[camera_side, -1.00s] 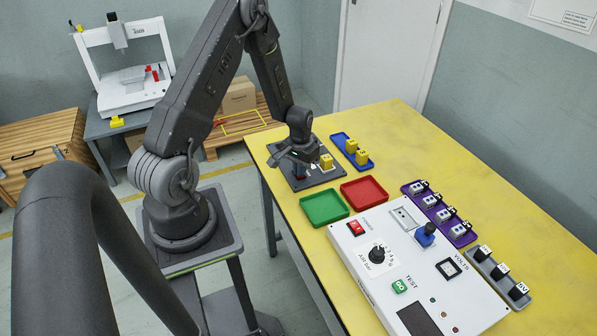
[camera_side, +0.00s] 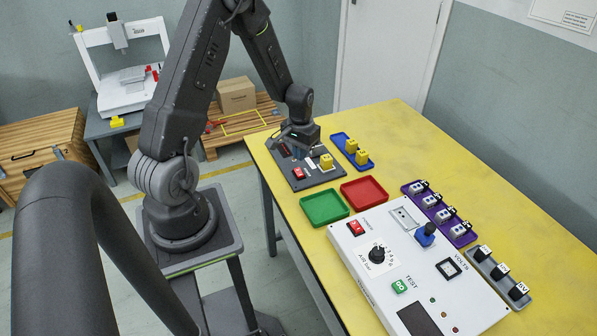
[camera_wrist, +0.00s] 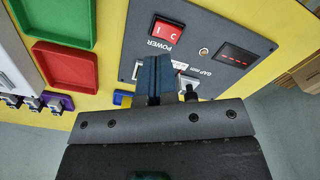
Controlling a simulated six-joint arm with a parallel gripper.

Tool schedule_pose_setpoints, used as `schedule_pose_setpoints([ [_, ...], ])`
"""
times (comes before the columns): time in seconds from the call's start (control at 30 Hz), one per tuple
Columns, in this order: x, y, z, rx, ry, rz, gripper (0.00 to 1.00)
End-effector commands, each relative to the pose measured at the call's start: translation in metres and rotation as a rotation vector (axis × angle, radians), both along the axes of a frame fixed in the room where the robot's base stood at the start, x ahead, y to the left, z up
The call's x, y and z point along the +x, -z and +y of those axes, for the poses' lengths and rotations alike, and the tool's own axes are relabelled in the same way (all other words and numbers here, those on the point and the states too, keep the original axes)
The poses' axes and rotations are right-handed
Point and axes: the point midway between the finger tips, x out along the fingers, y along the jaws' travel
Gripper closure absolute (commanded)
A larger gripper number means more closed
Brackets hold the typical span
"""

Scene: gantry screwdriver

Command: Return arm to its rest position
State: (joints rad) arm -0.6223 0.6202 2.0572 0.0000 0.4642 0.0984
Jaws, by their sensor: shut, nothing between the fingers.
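My gripper (camera_side: 302,151) is over the back part of a dark panel (camera_side: 320,179) at the left far end of the yellow table. Its blue-grey fingers (camera_wrist: 153,62) are shut together with nothing between them. A red switch (camera_side: 298,173) marked POWER on the panel is clear of the fingers; it also shows in the wrist view (camera_wrist: 167,31). A yellow block (camera_side: 326,161) stands on the panel beside the gripper. I cannot tell whether the fingertips touch the panel.
A blue tray (camera_side: 337,137) with yellow blocks lies right of the panel. Green (camera_side: 324,221) and red (camera_side: 364,204) trays lie in front. A white test box (camera_side: 368,282), a purple tray (camera_side: 466,237) and a grey tray (camera_side: 499,279) are nearer. The far right tabletop is bare.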

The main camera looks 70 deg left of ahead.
Motion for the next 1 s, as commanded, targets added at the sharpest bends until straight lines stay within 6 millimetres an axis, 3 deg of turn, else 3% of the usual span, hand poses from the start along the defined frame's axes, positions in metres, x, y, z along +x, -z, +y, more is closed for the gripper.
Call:
schedule_pose_setpoints([
  [0.47,0.000,-0.010,-0.001,0.001,0.002,-0.001,1.00],
  [0.57,0.004,-0.022,-0.006,0.011,0.017,-0.015,1.00],
  [0.77,0.012,-0.094,-0.049,0.058,0.109,-0.094,1.00],
  [1.0,-0.011,-0.183,-0.123,0.103,0.250,-0.215,1.00],
])
